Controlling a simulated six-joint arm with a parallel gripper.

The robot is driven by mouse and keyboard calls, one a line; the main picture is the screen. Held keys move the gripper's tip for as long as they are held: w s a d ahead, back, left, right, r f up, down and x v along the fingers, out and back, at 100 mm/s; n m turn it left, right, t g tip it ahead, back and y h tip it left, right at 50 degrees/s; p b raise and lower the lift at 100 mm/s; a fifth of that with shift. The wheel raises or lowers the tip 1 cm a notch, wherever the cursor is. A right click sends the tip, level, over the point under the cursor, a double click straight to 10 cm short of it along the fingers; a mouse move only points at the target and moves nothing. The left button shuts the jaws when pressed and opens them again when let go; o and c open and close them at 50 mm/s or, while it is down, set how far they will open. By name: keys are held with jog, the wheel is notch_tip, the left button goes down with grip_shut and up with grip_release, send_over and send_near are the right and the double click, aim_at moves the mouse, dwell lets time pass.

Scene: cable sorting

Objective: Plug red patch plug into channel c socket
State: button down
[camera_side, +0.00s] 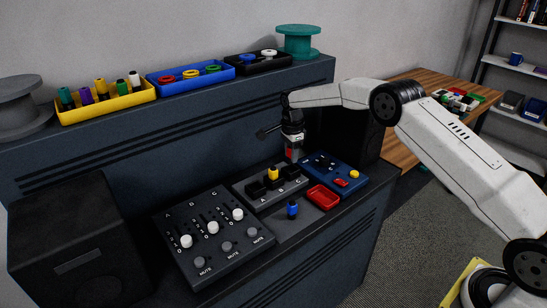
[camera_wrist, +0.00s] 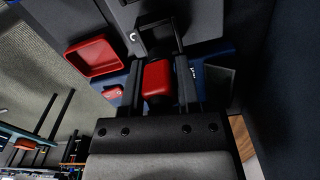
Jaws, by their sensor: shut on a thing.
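My gripper (camera_wrist: 158,85) is shut on the red patch plug (camera_wrist: 157,78), which sits between its two fingers. In the side view my gripper (camera_side: 293,152) is above the far right end of the grey socket block (camera_side: 250,188), close over the channel C socket (camera_side: 290,172). In the wrist view a black socket (camera_wrist: 160,36) with a white letter beside it lies just past the plug. Whether the plug touches the socket cannot be told. A yellow plug (camera_side: 272,173) stands in the middle socket.
A blue plug (camera_side: 292,210) stands in front of the block. A red tray (camera_side: 323,197) and a blue panel (camera_side: 343,172) lie to the right. A slider mixer (camera_side: 212,235) is at left. Coloured trays line the shelf behind, including a yellow bin (camera_side: 107,108).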

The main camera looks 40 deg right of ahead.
aim_at(291, 165)
jog(key=shift+f, duration=2)
dwell(1.8)
jog(key=shift+c, duration=1.2)
grip_release()
jog(key=shift+s+f, duration=0.1)
jog(key=shift+o, duration=1.2)
jog(key=shift+s+f, duration=0.1)
jog(key=shift+w+r, duration=0.2)
jog(key=shift+r, duration=3.6)
